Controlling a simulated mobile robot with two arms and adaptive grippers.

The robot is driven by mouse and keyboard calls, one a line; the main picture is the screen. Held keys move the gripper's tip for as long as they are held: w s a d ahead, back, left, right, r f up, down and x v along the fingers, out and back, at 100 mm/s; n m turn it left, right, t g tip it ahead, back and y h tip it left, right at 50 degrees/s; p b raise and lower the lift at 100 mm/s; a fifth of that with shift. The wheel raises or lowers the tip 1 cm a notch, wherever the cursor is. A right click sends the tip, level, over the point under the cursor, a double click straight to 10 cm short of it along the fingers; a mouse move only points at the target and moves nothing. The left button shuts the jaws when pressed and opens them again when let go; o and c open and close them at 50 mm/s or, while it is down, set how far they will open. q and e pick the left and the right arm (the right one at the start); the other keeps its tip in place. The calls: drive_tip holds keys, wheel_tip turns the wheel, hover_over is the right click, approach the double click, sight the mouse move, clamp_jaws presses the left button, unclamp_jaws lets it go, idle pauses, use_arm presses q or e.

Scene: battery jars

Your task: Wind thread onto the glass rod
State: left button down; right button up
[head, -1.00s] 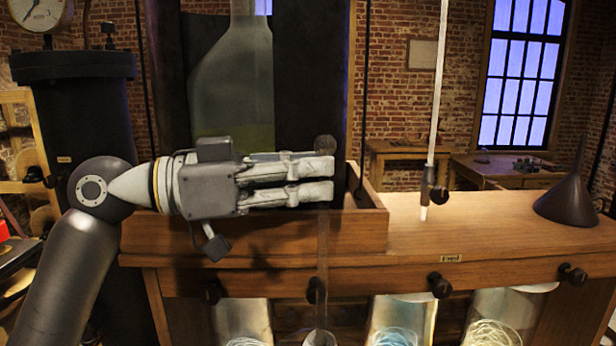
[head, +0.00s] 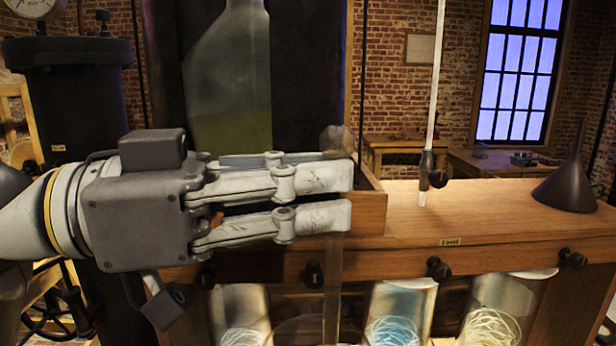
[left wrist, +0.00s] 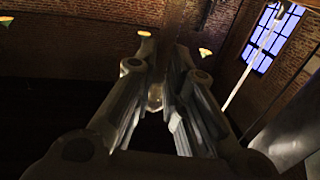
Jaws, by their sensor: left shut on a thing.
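My left gripper (head: 340,195) comes in from the left and is shut on a clear glass rod (head: 333,270). The rod stands roughly upright between the fingers, with a rounded top (head: 337,140) above them. Its lower end is hard to make out. In the left wrist view the rod's rounded end (left wrist: 155,97) shows between the fingers. Pale thread (head: 242,336) lies in a left glass jar, blue thread (head: 392,330) in a middle jar, and cream thread (head: 490,325) in a right jar, all below the bench front. My right gripper is not in view.
The wooden bench (head: 480,205) has a raised box edge (head: 370,212) near my fingers. A pale vertical rod (head: 437,90) with a dark clamp (head: 436,180) stands right of them. A dark funnel (head: 568,180) sits at the far right. Dark knobs (head: 439,268) line the bench front.

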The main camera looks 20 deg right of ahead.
use_arm(q)
drive_tip(key=s+a+p, duration=0.1)
drive_tip(key=s+a, duration=0.2)
drive_tip(key=s, duration=0.8)
drive_tip(key=shift+s+a, duration=0.2)
drive_tip(key=shift+s, duration=0.15)
drive_tip(key=shift+w, duration=0.1)
